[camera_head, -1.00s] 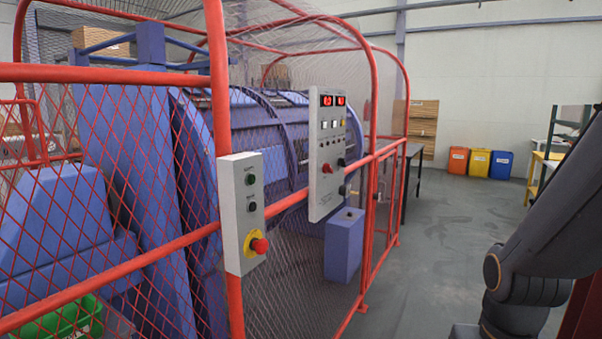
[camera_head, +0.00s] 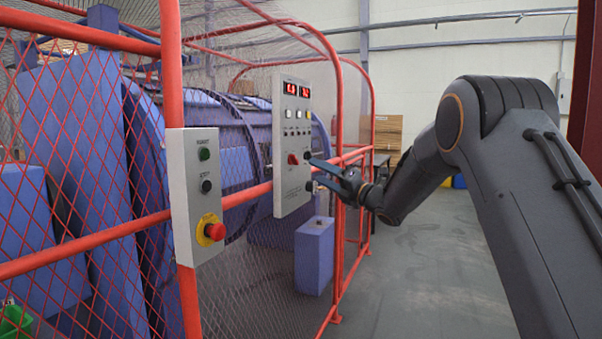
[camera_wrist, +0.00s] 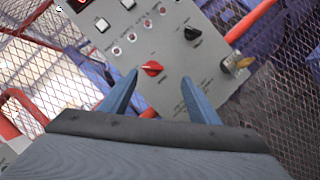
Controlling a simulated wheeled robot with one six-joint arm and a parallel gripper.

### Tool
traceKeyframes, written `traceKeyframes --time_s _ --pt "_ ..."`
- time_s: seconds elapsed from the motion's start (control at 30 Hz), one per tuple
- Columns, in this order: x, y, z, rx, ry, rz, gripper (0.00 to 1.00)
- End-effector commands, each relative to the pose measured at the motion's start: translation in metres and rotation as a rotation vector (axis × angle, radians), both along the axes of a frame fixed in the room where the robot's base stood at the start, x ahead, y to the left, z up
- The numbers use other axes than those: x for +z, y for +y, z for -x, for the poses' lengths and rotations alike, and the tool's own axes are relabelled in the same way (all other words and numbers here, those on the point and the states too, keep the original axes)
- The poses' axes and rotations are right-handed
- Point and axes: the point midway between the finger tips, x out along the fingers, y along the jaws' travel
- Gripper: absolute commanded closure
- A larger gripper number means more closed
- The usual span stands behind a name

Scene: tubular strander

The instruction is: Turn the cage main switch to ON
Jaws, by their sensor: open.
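The grey control panel (camera_head: 291,190) hangs on the red cage frame; it also fills the upper wrist view (camera_wrist: 175,60). It carries a red rotary switch (camera_wrist: 152,69) with a pale pointer mark, a black rotary switch (camera_wrist: 192,34) and a brass-coloured handle or key (camera_wrist: 237,64) at its edge. The labels are too small to read, so I cannot tell which one is the main switch. My gripper (camera_wrist: 159,76) is open and empty, facing the panel. The red switch (camera_head: 293,159) shows between the fingertips in the wrist view, nearer the left one. Contact is not visible.
A smaller box (camera_head: 196,190) with two buttons and a red emergency stop (camera_head: 214,231) hangs on the cage nearer the camera. Red rails and mesh surround the blue machine. A blue box (camera_head: 314,255) stands below the panel. Grey floor (camera_head: 420,280) is clear at right.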

Motion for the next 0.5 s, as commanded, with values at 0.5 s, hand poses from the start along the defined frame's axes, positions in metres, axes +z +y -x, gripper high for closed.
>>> traceKeyframes --time_s 0.5 --pt "0.019 0.052 -0.027 0.044 -0.091 0.028 0.44"
